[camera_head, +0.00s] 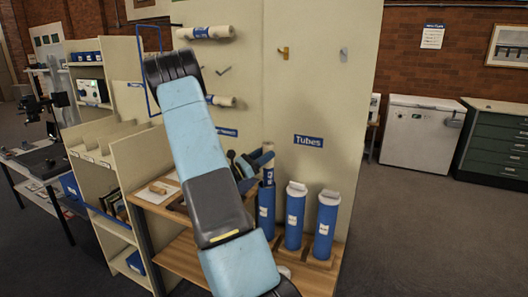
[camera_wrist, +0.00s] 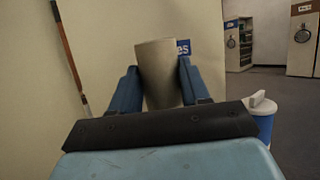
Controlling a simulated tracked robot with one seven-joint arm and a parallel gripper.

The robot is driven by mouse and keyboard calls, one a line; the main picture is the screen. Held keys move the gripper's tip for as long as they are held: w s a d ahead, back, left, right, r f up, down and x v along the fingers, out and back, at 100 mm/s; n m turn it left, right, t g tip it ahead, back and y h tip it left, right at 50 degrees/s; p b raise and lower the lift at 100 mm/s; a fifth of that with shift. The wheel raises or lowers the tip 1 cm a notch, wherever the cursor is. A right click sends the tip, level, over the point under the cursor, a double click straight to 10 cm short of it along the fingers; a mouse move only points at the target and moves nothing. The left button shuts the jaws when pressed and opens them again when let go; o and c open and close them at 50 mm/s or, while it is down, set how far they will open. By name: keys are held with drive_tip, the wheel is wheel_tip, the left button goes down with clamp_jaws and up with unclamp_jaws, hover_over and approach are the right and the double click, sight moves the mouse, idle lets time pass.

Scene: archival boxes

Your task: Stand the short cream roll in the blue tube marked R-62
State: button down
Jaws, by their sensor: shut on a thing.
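My gripper (camera_head: 260,162) is at the left end of the tube row in the head view, above the lower shelf. In the wrist view its two blue fingers are shut on the cream roll (camera_wrist: 158,85), which sits between them with its far end sticking out past the fingertips. A middle blue tube (camera_head: 295,225) and a right blue tube (camera_head: 325,235) have white tops. Their labels are too small to read.
A tall cream panel (camera_head: 310,90) with a blue "Tubes" sign (camera_head: 308,141) rises behind. White rolls (camera_head: 206,32) hang on it at upper left. A wooden shelf (camera_head: 185,258) lies below. One tube's white top (camera_wrist: 262,103) shows at right in the wrist view.

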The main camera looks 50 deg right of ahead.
sight(264, 169)
drive_tip(key=shift+f, duration=3.15)
drive_tip(key=shift+c, duration=2.3)
unclamp_jaws()
drive_tip(key=v, duration=0.7)
drive_tip(key=shift+a+f, duration=0.2)
drive_tip(key=shift+a, duration=0.05)
drive_tip(key=shift+w, duration=0.1)
